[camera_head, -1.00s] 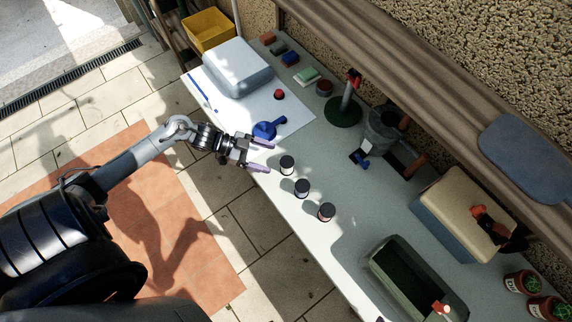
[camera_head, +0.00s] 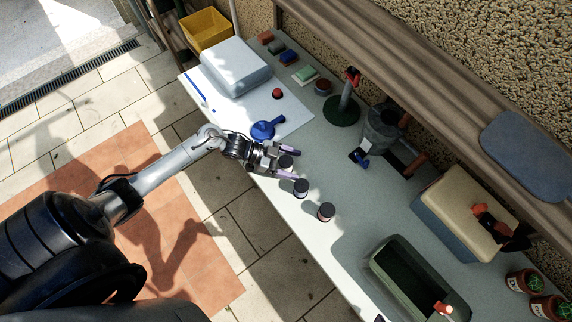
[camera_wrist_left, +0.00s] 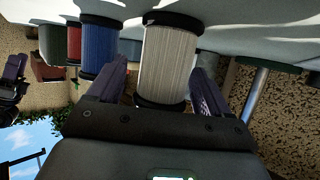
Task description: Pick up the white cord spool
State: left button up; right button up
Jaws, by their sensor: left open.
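The white cord spool (camera_wrist_left: 168,58) has pale wound cord between black end discs. In the wrist view, which is upside down, it stands upright between the two fingers of my left gripper (camera_wrist_left: 160,85). In the head view my left gripper (camera_head: 291,163) is at the table's near edge, its open fingers on either side of the spool (camera_head: 286,162), whose dark top shows. I cannot tell whether either finger touches it. A dark purplish shape at the left edge of the wrist view looks like part of my right gripper (camera_wrist_left: 14,80); its jaws cannot be made out.
A blue spool (camera_wrist_left: 98,50) and a red spool (camera_wrist_left: 74,42) stand in a row beside the white one. A blue round object (camera_head: 262,131) lies close behind my left gripper. A green bin (camera_head: 385,275) stands further right.

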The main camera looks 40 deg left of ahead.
pick_arm(q)
jog(key=shift+c, duration=0.3)
jog(key=c, duration=1)
jog(key=shift+r, duration=0.1)
